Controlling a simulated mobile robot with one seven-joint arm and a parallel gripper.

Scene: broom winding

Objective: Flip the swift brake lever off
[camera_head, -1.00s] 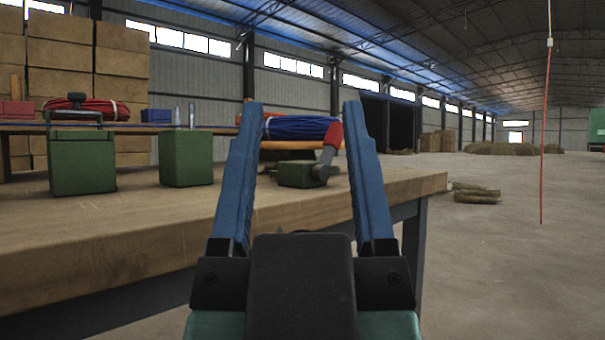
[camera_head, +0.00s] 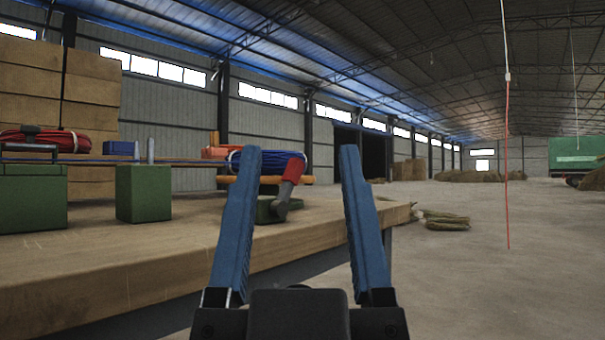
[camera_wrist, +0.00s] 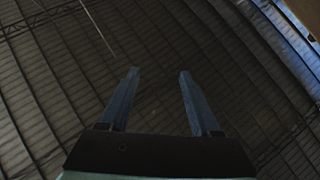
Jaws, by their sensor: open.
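The brake lever (camera_head: 285,189) has a red grip and a grey lower arm. It stands tilted, its red end up and to the right, beside a green base block (camera_head: 264,210) near the bench's far end. Behind it is the swift with a coil of blue cord (camera_head: 236,161) and an orange-brown bar (camera_head: 262,180). My gripper (camera_head: 299,150) is open and empty, its blue fingers pointing up and forward. In the head view the lever shows between the fingers, close to the left one, and apart from them.
The wooden bench (camera_head: 150,262) runs along the left, with green blocks (camera_head: 143,193) and a red cord coil (camera_head: 55,140) on it. A thin red cord (camera_head: 507,165) hangs at the right. Open floor lies to the right.

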